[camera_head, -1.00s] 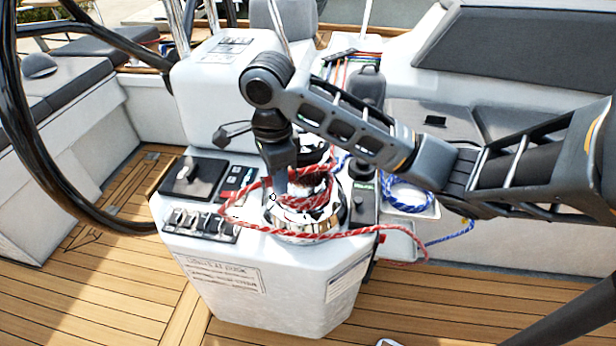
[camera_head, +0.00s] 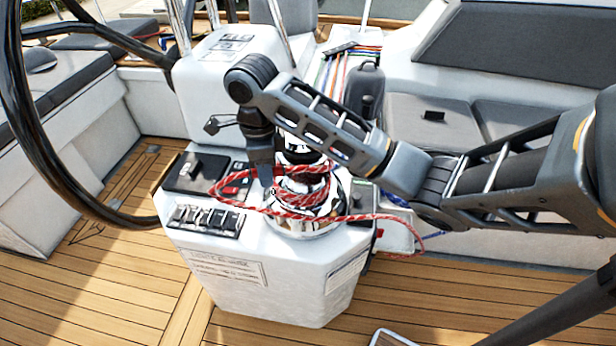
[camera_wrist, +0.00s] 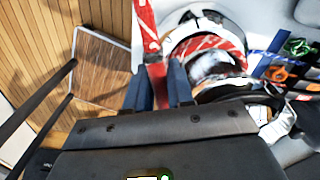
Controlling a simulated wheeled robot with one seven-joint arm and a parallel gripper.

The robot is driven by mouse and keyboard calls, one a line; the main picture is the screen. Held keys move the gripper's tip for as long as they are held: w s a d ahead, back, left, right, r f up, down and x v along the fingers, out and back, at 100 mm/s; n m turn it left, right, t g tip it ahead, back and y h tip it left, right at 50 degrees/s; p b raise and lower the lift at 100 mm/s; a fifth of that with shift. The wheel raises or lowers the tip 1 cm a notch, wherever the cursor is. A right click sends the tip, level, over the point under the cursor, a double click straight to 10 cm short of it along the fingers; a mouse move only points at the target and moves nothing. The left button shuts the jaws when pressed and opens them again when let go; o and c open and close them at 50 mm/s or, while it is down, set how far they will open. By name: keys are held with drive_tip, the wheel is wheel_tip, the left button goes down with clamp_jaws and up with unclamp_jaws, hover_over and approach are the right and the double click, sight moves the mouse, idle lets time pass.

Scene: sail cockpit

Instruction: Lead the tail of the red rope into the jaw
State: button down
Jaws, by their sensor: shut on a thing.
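The red rope (camera_head: 325,216) is wrapped around the chrome winch (camera_head: 298,228) on top of the white pedestal. One length runs from the winch out to the left, and another crosses in front to the right and hangs over the pedestal's edge. My gripper (camera_head: 267,190) points down at the winch's left side. In the wrist view my gripper (camera_wrist: 160,80) is shut on the red rope, which runs up from between the fingers. The wound rope and winch drum (camera_wrist: 212,55) are just right of the fingers there. The jaw at the winch top cannot be made out clearly.
The black steering wheel (camera_head: 45,190) stands at the left. A switch panel (camera_head: 206,220) and a black control plate (camera_head: 195,172) lie left of the winch. A dark handle (camera_head: 366,85) stands behind it.

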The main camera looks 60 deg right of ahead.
drive_tip(key=shift+w+m, duration=0.5)
drive_tip(key=c, duration=1.4)
unclamp_jaws()
drive_tip(key=shift+w+d, duration=0.1)
drive_tip(key=shift+w, duration=0.15)
drive_tip(key=shift+c, duration=0.2)
drive_tip(key=o, duration=0.5)
drive_tip(key=shift+o, duration=0.5)
drive_tip(key=o, duration=0.4)
drive_tip(key=shift+d, duration=0.1)
drive_tip(key=shift+r, duration=4.5)
